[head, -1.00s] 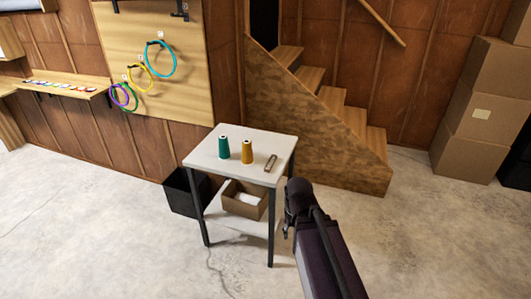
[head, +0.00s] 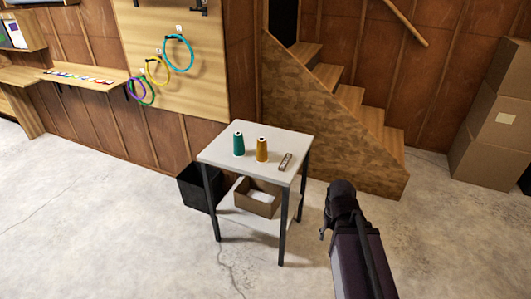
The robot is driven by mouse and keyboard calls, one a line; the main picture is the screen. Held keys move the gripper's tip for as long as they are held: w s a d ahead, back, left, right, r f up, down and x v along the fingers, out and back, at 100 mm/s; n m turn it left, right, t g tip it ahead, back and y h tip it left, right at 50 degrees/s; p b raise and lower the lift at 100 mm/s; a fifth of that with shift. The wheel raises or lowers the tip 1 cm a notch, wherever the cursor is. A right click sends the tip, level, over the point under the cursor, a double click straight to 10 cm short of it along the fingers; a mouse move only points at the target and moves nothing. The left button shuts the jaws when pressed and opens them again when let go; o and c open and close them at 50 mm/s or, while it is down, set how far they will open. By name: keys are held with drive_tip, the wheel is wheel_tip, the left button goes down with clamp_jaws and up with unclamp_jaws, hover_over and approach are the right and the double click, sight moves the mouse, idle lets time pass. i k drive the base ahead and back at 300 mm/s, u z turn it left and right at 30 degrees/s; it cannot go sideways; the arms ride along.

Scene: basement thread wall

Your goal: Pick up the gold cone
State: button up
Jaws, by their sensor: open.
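The gold cone (head: 262,150) stands upright on the white top of a small table (head: 222,157). A green cone (head: 239,144) stands upright just to its left. A small flat brown item (head: 286,161) lies to its right. My gripper (head: 325,232) shows small and dark at the end of my arm, to the right of the table and apart from it. It is lower in the picture than the gold cone, touches nothing I can see, and is open. Most of its fingers are hidden by my arm.
Below the tabletop, a cardboard box (head: 257,204) sits on the lower shelf. A black bin (head: 194,190) stands at the table's left. Wooden stairs (head: 345,135) rise behind. Stacked cardboard boxes (head: 488,152) stand at the far right. The concrete floor in front is clear.

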sight(261, 155)
drive_tip(key=u, duration=0.05)
drive_tip(key=i, duration=1)
drive_tip(key=z, duration=0.05)
